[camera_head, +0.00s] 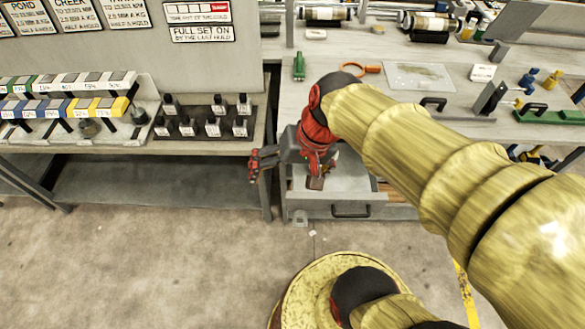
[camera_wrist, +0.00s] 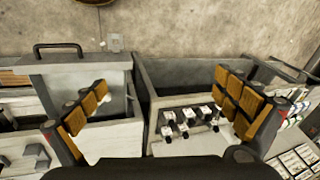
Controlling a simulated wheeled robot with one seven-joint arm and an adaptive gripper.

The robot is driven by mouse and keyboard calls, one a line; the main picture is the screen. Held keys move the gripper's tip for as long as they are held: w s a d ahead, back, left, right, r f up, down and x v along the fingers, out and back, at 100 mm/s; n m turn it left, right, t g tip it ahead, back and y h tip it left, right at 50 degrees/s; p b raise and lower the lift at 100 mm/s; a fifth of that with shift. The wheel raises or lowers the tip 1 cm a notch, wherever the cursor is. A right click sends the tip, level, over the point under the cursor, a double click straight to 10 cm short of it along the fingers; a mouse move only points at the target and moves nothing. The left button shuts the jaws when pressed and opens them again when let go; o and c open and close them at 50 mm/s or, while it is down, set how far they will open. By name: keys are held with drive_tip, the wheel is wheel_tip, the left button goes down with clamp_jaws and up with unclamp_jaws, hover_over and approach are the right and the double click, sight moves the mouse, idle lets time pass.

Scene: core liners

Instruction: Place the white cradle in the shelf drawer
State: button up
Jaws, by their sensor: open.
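The shelf drawer (camera_head: 350,211) is pulled out below the bench, right of my gripper. In the wrist view the drawer front with its dark handle (camera_wrist: 57,47) is at the left, partly behind one finger. A small white block (camera_head: 482,72) lies on the bench top; I cannot tell whether it is the white cradle. My arm hides part of the bench and drawer.

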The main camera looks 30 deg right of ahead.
drive_tip(key=s+r+n+t+h, duration=0.2)
drive_tip(key=s+r+n, duration=0.1)
drive_tip(key=r, duration=0.3)
drive_tip(key=shift+n+t, duration=0.3)
drive_tip(key=shift+n, duration=0.5)
drive_tip(key=shift+d, duration=0.1)
idle(0.4)
